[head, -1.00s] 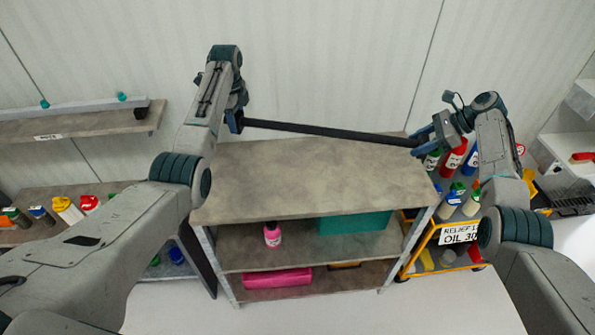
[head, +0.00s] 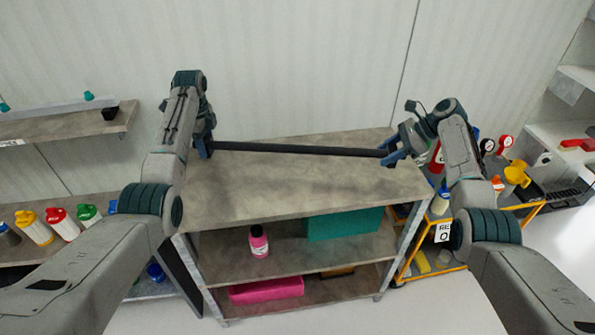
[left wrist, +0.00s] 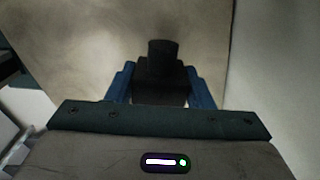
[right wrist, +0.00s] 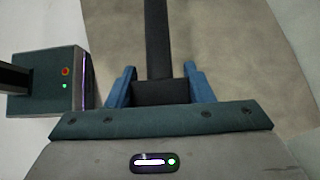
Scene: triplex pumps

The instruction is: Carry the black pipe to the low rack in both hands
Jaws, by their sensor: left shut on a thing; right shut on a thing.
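The black pipe (head: 295,149) is held level across the low rack (head: 290,190), close above or at its grey top; I cannot tell if it touches. My left gripper (head: 207,147) is shut on the pipe's left end, and the left wrist view shows the pipe (left wrist: 163,50) between its blue fingers (left wrist: 161,82). My right gripper (head: 388,153) is shut on the pipe's right end. In the right wrist view the pipe (right wrist: 157,45) runs away from the fingers (right wrist: 160,90) over the rack top.
The rack's lower shelves hold a pink bottle (head: 259,242), a teal box (head: 345,224) and a pink case (head: 266,289). A shelf unit (head: 70,126) with several bottles stands left. A yellow cart (head: 430,262) with bottles stands right. The rack top is otherwise bare.

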